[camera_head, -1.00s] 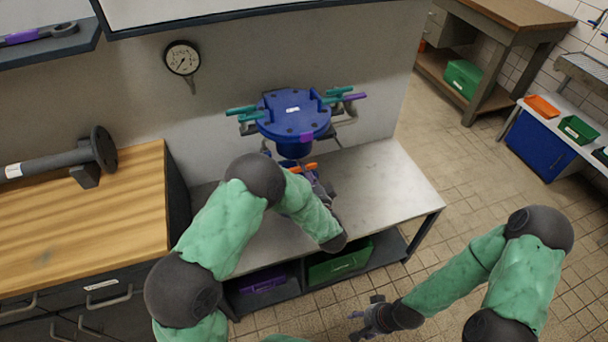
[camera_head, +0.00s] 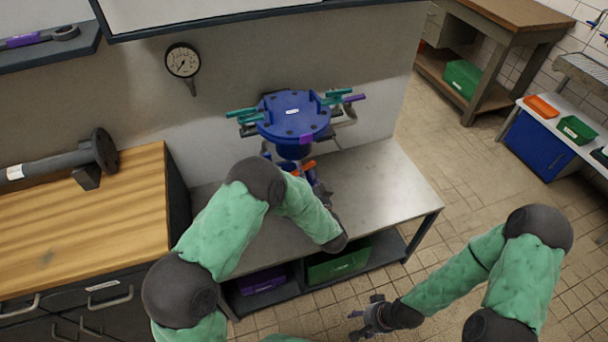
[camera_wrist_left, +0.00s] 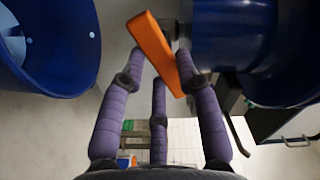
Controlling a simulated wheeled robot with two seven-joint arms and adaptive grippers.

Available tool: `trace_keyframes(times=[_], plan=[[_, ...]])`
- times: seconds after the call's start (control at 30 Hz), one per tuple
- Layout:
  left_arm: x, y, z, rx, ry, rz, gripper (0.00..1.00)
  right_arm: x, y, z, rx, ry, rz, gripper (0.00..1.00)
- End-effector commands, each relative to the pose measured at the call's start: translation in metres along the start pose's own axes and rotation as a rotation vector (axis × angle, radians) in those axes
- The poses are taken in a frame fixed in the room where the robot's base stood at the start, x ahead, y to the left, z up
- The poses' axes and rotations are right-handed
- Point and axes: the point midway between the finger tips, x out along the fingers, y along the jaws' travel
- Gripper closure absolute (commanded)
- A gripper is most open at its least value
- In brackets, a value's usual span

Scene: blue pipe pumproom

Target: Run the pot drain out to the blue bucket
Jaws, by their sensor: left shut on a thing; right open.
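The dark blue pot (camera_head: 292,116), with a round bolted lid and teal and purple clamp handles, stands over the grey metal table by the wall. An orange handle (camera_head: 303,168) shows below it, and also in the left wrist view (camera_wrist_left: 156,50). My left gripper (camera_wrist_left: 160,68) has its purple fingers around the orange handle, shut on it; in the head view my arm partly hides it. Two blue round bodies flank the fingers in the left wrist view; I cannot tell which is the bucket. My right gripper (camera_head: 366,320) is open and empty, low over the floor.
The metal table (camera_head: 390,190) is bare at right. Purple (camera_head: 262,282) and green (camera_head: 340,262) bins sit on its lower shelf. A wooden bench (camera_head: 80,220) with a dark flanged pipe (camera_head: 60,162) stands at left. A gauge (camera_head: 183,60) hangs on the wall.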

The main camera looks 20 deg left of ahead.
Motion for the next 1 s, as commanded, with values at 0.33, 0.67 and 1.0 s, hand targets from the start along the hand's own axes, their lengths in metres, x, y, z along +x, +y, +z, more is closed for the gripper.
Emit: trace_keyframes(times=[0.33,0.67,1.0], plan=[[-0.0006,0.0011,-0.0012,-0.327,-0.001,0.003,1.00,-0.0006,-0.0002,0.0000,0.000,0.000,0.000,0.43],[-0.0007,0.0005,-0.0026,-0.639,-0.001,0.003,1.00,0.0025,0.0009,-0.0001,0.000,0.000,0.000,0.43],[-0.0009,-0.0001,-0.0035,-0.930,-0.002,0.004,1.00,0.0079,0.0028,-0.0003,0.000,0.000,0.000,0.43]])
